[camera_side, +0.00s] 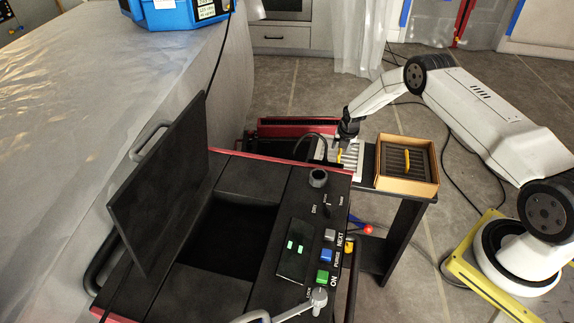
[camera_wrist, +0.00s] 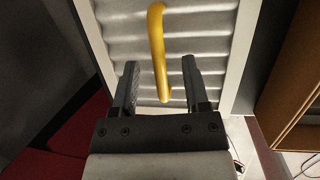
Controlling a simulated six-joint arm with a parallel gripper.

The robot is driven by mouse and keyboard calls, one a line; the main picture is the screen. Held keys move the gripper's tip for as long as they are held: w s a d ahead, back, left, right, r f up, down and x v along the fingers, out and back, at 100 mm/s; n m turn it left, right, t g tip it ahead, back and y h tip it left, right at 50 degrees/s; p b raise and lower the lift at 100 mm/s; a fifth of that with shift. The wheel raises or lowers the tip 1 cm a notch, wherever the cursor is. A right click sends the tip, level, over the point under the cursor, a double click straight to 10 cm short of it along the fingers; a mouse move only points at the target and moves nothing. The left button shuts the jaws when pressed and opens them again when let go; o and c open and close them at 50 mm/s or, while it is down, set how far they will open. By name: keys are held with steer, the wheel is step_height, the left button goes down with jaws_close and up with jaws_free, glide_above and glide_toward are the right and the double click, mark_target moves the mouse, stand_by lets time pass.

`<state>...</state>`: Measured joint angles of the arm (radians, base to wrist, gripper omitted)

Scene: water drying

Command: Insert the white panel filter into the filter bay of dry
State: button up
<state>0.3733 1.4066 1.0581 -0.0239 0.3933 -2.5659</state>
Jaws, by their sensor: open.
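The white panel filter (camera_side: 352,158) stands beside the black machine, at its far right corner in the side view. In the wrist view the filter (camera_wrist: 205,30) shows its pleated white face, pale frame and curved yellow handle (camera_wrist: 157,45). My gripper (camera_wrist: 161,68) is open, with one finger on each side of the handle's lower end and visible gaps between. In the side view my gripper (camera_side: 347,130) is just above and behind the filter. The dryer (camera_side: 215,290) has its black lid (camera_side: 160,195) raised over a dark square opening (camera_side: 235,238). I cannot tell how deep the opening is.
A cardboard box (camera_side: 433,188) with a dark pleated filter (camera_side: 400,160) and yellow handle sits on a small black stand to the right. A control panel (camera_side: 325,245) with buttons and a lever lines the machine's right side. Cables lie on the floor.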

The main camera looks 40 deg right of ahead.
stand_by(0.3)
jaws_close()
stand_by(1.3)
